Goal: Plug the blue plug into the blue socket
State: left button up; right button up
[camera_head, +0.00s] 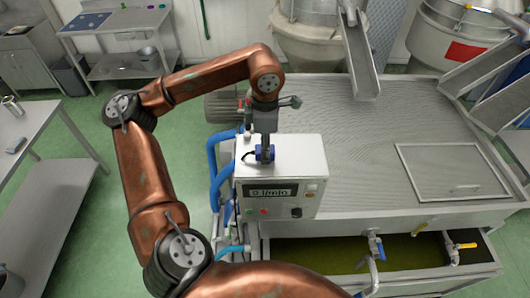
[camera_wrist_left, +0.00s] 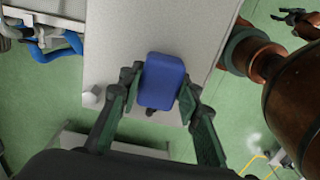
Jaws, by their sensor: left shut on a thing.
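My left gripper (camera_head: 265,137) is over the top of the white control box (camera_head: 310,155), pointing down. It is shut on the blue plug (camera_head: 264,154), which sits at its fingertips with a short dark cable beside it. In the left wrist view the blue plug (camera_wrist_left: 163,80) lies between the two green-padded fingers (camera_wrist_left: 156,96). Whether the plug touches the box cannot be told. A small dark claw, likely my right gripper (camera_wrist_left: 294,20), shows at the wrist view's upper right.
The control box stands on a large metal machine (camera_head: 380,130) with an open vat of green liquid (camera_head: 340,255) below. Blue hoses (camera_head: 216,165) run left of the box. A steel table (camera_head: 45,170) stands at left. Green floor (camera_head: 95,225) lies between.

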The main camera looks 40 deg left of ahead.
pick_arm(q)
jog(key=shift+r, duration=0.1)
jog(key=shift+r+b, duration=0.35)
jog(key=shift+r, duration=0.2)
jog(key=r, duration=0.1)
jog(key=s+r+b, duration=0.1)
jog(key=r, duration=0.1)
jog(key=shift+d, duration=0.1)
jog(key=s+d+r, duration=0.2)
jog(key=s+r, duration=0.6)
jog(key=s, duration=0.4)
jog(key=shift+s+d+r+p, duration=0.25)
jog(key=shift+s+r+p, duration=0.1)
jog(key=shift+s+p, duration=0.05)
